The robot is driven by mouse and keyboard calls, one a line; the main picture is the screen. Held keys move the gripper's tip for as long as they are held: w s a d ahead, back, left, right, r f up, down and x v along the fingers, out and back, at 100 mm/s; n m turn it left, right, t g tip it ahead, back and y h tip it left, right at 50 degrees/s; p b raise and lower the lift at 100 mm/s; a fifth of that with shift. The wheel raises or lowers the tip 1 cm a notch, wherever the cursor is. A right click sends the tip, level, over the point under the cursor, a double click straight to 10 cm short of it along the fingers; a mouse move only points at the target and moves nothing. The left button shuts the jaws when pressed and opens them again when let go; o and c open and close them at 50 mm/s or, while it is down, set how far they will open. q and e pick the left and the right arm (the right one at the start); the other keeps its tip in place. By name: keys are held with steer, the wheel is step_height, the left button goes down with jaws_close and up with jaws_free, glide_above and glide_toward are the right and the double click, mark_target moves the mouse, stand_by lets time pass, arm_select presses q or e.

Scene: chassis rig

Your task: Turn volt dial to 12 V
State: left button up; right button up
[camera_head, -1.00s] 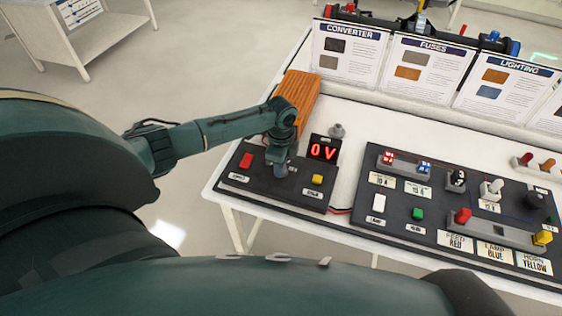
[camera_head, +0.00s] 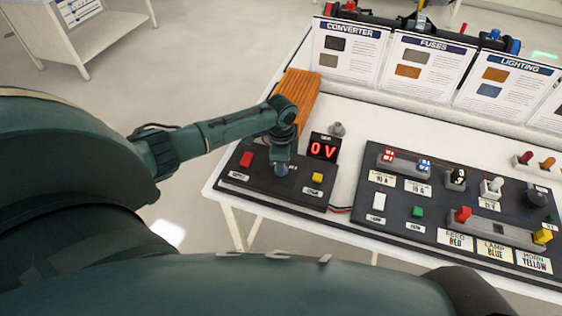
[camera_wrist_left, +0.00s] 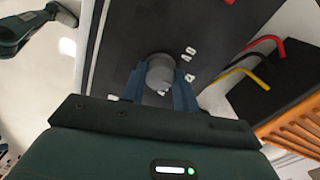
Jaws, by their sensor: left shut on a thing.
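The volt dial is a round grey knob (camera_wrist_left: 160,72) on the dark converter panel (camera_head: 305,197). In the left wrist view it sits between the two blue fingers of my left gripper (camera_wrist_left: 158,84), which is shut on it. In the head view my left gripper (camera_head: 281,166) points down onto the panel and hides most of the dial. The red display (camera_head: 323,148) beside it reads 0 V. White marks beside the knob in the wrist view are too small to read. My right gripper is not in view.
A red button (camera_head: 246,159) and a yellow button (camera_head: 317,178) flank the gripper. An orange ribbed block (camera_head: 299,92) stands behind. A larger panel (camera_head: 450,236) with fuses and switches lies to the right. Wires (camera_wrist_left: 262,62) run near the block.

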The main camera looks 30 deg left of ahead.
arm_select(q)
steer(key=o, duration=1)
step_height(320, 180, up, 13)
steer(key=shift+r+b, duration=0.1)
steer(key=shift+b, duration=0.25)
